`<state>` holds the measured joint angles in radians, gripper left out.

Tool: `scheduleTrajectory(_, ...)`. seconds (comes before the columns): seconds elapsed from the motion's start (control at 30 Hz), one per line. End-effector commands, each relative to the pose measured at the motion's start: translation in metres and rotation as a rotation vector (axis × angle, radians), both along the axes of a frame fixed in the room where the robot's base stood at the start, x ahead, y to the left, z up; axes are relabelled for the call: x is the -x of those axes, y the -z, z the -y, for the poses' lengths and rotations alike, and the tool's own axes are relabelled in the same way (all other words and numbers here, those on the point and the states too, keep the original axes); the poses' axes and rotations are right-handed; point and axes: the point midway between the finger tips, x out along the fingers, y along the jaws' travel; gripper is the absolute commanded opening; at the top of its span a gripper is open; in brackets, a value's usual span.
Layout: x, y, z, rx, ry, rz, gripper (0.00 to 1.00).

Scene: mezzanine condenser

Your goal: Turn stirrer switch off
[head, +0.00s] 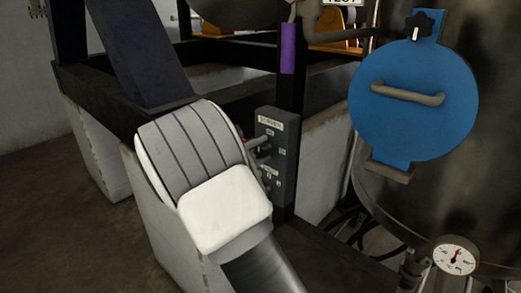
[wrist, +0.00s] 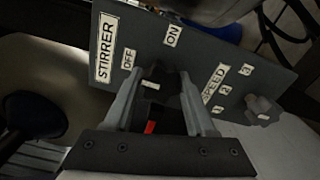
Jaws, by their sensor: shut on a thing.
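The stirrer control panel (wrist: 140,42) is a grey plate with a STIRRER label, OFF and ON labels and a SPEED section marked 1, 2, 3. In the wrist view, the dark stirrer switch (wrist: 155,76) sits below and between OFF and ON, with a small white mark on it. My gripper (wrist: 166,82) is shut on this switch, one finger on each side. The fingers hide part of the switch, and I cannot tell which label it points to. In the head view the panel (head: 284,150) stands right of my arm, which mostly hides my gripper (head: 258,149).
The speed knob (wrist: 262,109) is right of my gripper on the same panel. A blue round hatch (head: 415,120) with a handle and a pressure gauge (head: 456,256) are to the right. A dark frame post (head: 288,95) with a purple sleeve (head: 288,48) rises behind the panel.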

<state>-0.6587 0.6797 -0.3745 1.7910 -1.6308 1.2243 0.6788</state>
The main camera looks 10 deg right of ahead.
Motion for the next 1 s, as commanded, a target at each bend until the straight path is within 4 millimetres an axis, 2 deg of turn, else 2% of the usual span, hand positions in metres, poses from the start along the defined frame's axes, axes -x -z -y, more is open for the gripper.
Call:
scheduleTrajectory(0.63,0.0004,0.0012,-0.0002,0.030,0.000,-0.043,0.00)
scheduleTrajectory(0.67,0.0004,0.0012,-0.0002,0.030,0.000,-0.043,0.59)
scheduleTrajectory(0.8,0.0003,0.0009,-0.0003,0.029,0.000,-0.042,0.84)
scheduleTrajectory(1.0,0.0001,0.0005,-0.0002,0.029,0.000,-0.040,0.85)
